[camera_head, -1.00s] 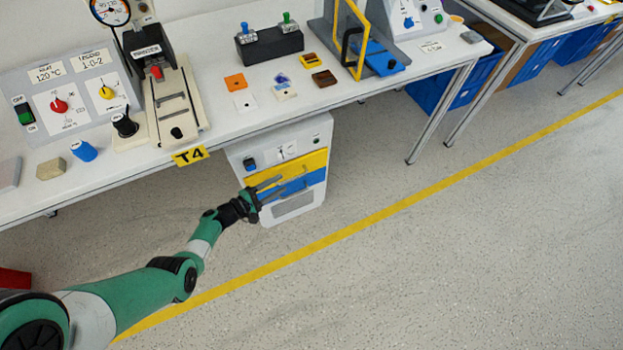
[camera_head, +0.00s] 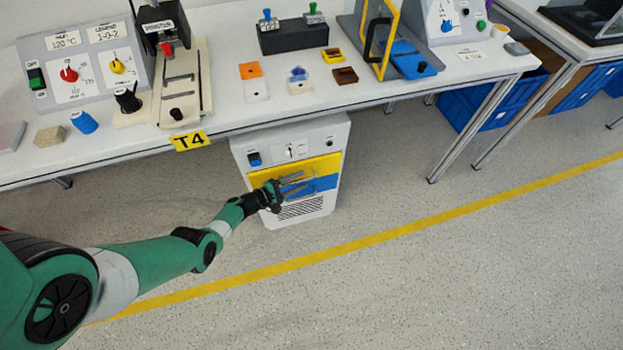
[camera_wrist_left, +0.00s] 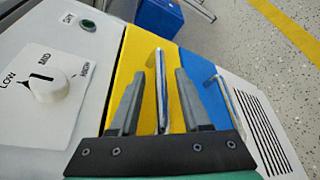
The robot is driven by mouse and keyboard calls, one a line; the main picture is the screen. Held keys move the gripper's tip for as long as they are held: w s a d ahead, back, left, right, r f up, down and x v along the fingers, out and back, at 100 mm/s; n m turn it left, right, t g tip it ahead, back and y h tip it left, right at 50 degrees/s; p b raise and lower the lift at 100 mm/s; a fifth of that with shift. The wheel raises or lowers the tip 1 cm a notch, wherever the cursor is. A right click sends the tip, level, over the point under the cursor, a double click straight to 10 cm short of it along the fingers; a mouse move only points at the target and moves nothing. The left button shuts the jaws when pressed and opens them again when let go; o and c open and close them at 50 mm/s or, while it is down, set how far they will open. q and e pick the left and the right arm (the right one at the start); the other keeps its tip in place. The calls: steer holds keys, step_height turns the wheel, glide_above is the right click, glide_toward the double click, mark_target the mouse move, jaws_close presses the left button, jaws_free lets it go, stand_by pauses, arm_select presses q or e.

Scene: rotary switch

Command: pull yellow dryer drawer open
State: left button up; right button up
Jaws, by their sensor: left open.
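The white dryer (camera_head: 243,160) stands on the floor under the bench. Its yellow drawer (camera_head: 318,166) is shut, with the blue drawer (camera_head: 326,183) right below it. My left gripper (camera_head: 298,182) is in front of the drawers, its fingers open. In the left wrist view, the yellow drawer (camera_wrist_left: 137,50) fills the middle. Its bar handle (camera_wrist_left: 160,88) lies between the two open fingers of my left gripper (camera_wrist_left: 160,75), with a gap on each side. My right gripper is in neither view.
The white dial (camera_wrist_left: 50,88) is left of the drawers in the wrist view, and the blue drawer's handle (camera_wrist_left: 232,105) is close to the right finger. The bench (camera_head: 245,112) overhangs the dryer. The floor in front is clear.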

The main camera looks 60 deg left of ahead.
arm_select(q)
steer(key=shift+w+f, duration=0.1)
steer(key=shift+w, duration=0.15)
steer(key=shift+s, duration=0.15)
steer(key=shift+c, duration=1.2)
jaws_close()
